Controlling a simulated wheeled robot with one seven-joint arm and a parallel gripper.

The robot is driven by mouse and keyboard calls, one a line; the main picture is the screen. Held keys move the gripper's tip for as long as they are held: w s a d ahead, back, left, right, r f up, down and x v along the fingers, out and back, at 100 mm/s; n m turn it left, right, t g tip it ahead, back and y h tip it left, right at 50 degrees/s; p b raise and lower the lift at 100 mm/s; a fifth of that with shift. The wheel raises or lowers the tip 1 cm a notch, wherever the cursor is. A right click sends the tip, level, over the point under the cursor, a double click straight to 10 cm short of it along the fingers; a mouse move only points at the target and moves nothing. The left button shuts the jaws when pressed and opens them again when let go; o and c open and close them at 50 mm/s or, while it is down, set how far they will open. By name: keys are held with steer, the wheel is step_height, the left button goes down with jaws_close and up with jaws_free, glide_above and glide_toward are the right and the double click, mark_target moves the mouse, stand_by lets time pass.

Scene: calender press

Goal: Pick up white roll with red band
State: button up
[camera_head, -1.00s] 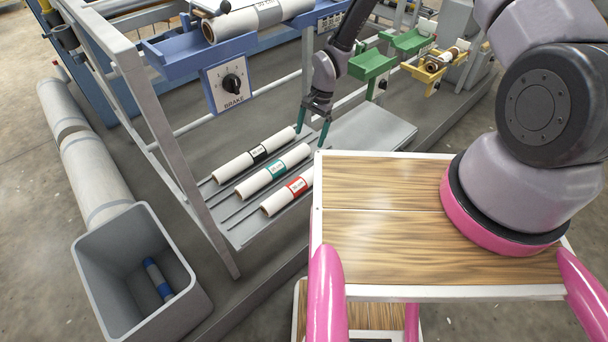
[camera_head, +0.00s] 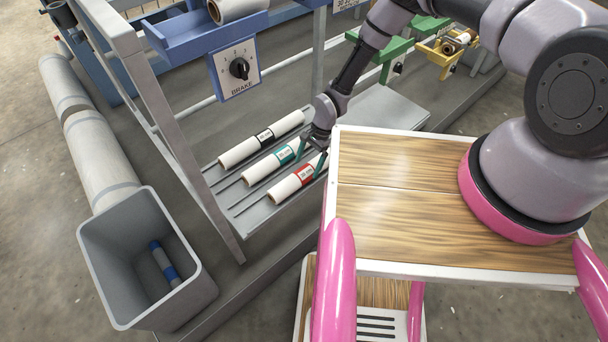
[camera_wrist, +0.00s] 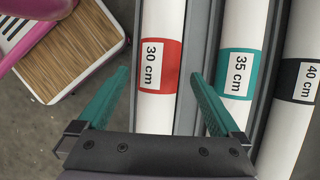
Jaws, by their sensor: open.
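The white roll with the red band (camera_head: 286,188) lies on the slatted rack, nearest the front of three rolls. In the wrist view the white roll with the red band (camera_wrist: 161,40) carries a "30 cm" label and lies between the fingers' lines. My gripper (camera_head: 313,160) is at the right end of this roll. In the wrist view my open gripper (camera_wrist: 158,85) has its teal fingers either side of the roll, the right finger overlapping the gap towards the teal-banded roll (camera_wrist: 241,50). Nothing is held. Whether the fingers touch the roll cannot be told.
The black-banded roll (camera_head: 262,139) lies behind the teal-banded one on the rack (camera_head: 236,208). A grey bin (camera_head: 120,285) with a blue-ended roll stands at left. My wooden-topped base is at right. A frame post and the blue brake holder (camera_head: 237,70) stand nearby.

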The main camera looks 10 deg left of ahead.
mark_target(305, 169)
steer(key=x, duration=0.3)
steer(key=shift+s+f, duration=0.1)
steer(key=shift+c, duration=0.3)
jaws_close()
step_height(305, 169, up, 10)
steer(key=shift+r, duration=0.1)
stand_by(0.3)
